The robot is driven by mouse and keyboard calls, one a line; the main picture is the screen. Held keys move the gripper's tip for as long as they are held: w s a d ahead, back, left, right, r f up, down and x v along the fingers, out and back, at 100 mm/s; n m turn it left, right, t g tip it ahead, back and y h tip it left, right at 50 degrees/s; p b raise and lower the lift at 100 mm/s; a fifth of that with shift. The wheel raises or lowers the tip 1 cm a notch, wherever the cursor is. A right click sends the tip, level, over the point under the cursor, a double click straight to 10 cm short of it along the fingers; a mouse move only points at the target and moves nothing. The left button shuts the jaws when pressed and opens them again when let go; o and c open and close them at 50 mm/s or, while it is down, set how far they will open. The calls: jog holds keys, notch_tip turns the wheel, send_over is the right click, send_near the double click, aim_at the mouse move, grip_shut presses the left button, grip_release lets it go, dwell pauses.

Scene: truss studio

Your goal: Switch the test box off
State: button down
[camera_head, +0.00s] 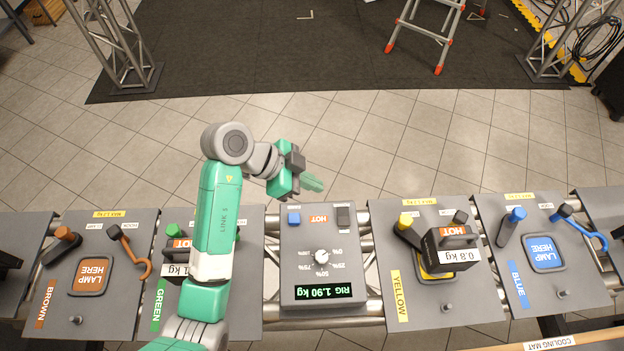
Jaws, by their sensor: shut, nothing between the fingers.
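The test box (302,275) is the grey box in the middle of the row of panels. Its top carries a blue button (294,219), an orange HOT label, a dark rocker switch (343,217) and a pale round knob (322,256) with a percent scale. I cannot tell which way the switch is tipped. Its lit green display (323,292) reads RIG 1.90 kg, upside down in the picture. My gripper (314,184) is shut and empty, just beyond the box's far edge, and appears apart from it. My arm comes up from the lower left.
Brown (60,290), green (158,305), yellow (400,290) and blue (517,275) panels flank the box. Dark lamps marked 1 kg (175,270) and 0.8 kg (450,257) stand on the green and yellow panels, the first partly behind my arm. Tiled floor beyond is clear.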

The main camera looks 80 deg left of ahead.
jog(key=s+d+r+p, duration=0.1)
jog(key=s+r+p, duration=0.6)
jog(key=r, duration=0.4)
jog(key=shift+s+d, duration=0.15)
jog(key=shift+d, duration=0.1)
jog(key=shift+f, duration=0.1)
